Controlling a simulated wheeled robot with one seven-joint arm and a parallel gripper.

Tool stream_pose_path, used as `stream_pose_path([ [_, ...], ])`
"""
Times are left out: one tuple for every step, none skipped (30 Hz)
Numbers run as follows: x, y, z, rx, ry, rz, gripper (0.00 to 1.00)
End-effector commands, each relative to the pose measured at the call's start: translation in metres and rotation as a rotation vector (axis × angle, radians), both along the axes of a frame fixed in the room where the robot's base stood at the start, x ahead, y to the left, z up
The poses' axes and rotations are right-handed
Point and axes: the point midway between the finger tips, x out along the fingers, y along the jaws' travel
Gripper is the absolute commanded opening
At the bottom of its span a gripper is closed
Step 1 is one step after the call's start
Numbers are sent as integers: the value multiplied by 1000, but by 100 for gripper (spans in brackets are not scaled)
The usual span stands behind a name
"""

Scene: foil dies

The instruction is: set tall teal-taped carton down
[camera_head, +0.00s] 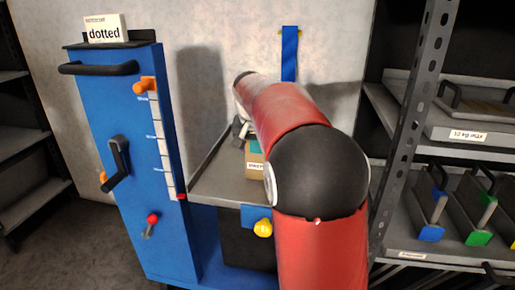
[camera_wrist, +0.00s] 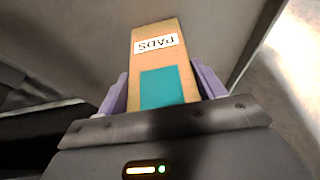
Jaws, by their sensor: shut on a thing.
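The teal-taped carton (camera_wrist: 157,63) is brown, with a white label reading PADS and a teal patch, and lies between my gripper's purple fingers in the wrist view. My gripper (camera_wrist: 160,73) is shut on it. In the head view the carton (camera_head: 254,163) shows as a small part over the grey tabletop (camera_head: 215,187), beside my red and black arm, which hides the rest. I cannot tell whether its base touches the surface. My gripper (camera_head: 243,130) is mostly hidden there too.
A blue cabinet (camera_head: 140,190) with black handles and a "dotted" sign (camera_head: 104,29) stands left of the tabletop. A blue strap (camera_head: 289,55) hangs on the wall behind. A metal rack (camera_head: 405,130) with trays and bins stands close on the right. A yellow knob (camera_head: 263,228) sticks out at the front.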

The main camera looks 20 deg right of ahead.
Motion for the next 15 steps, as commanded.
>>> stream_pose_path([
  [0, 0, 2, -1, -4, 1, 25],
  [0, 0, 2, -1, -4, 0, 25],
  [0, 0, 2, -1, -4, 0, 25],
  [0, 0, 1, -1, -4, 0, 25],
  [0, 0, 0, -1, -4, 0, 25],
  [0, 0, -2, 0, 0, 0, 69],
  [0, 0, -1, 0, 0, 0, 73],
  [0, 0, -1, 0, 0, 0, 77],
  [0, 0, -1, 0, 0, 0, 82],
  [0, 0, -1, 0, 0, 0, 86],
  [0, 0, -1, 0, 0, 0, 90],
  [0, 0, -1, 0, 0, 0, 90],
  [0, 0, -1, 0, 0, 0, 90],
  [0, 0, -1, 0, 0, 0, 90],
  [0, 0, -1, 0, 0, 0, 90],
])
